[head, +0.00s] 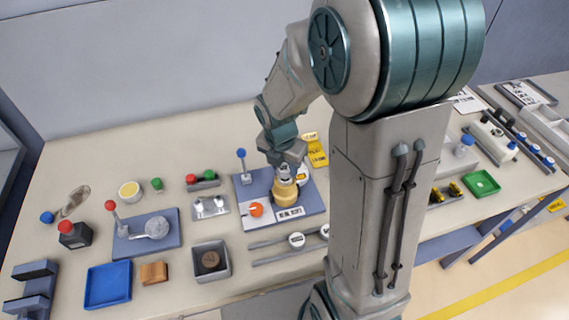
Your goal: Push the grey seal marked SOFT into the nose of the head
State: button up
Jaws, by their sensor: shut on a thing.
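My gripper (284,172) is at the blue-grey fixture plate (314,205), its fingers pointing down. It is shut on a small grey piece, taken to be the seal, mostly hidden between the fingers; no SOFT mark can be read. Directly below stands a tan-yellow round body (286,194), perhaps the head. Its nose is hidden by the gripper, so I cannot tell whether the grey piece touches it or sits in it.
The plate also carries a blue-knobbed lever (241,154) and an orange knob (256,209). White round pieces (296,239) lie by grey rails in front. A blue tray (109,286) and grey square box (211,262) stand left. My arm hides the table's middle right.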

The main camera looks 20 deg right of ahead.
jog(key=shift+f+b, duration=0.45)
jog(key=shift+f, duration=0.25)
jog(key=o, duration=1)
jog(key=shift+r, duration=0.1)
jog(key=r, duration=0.4)
jog(key=s+a+r, duration=0.1)
jog(key=r, duration=0.4)
jog(key=r+b, duration=0.1)
jog(key=r, duration=0.3)
jog(key=shift+s+a+r, duration=0.25)
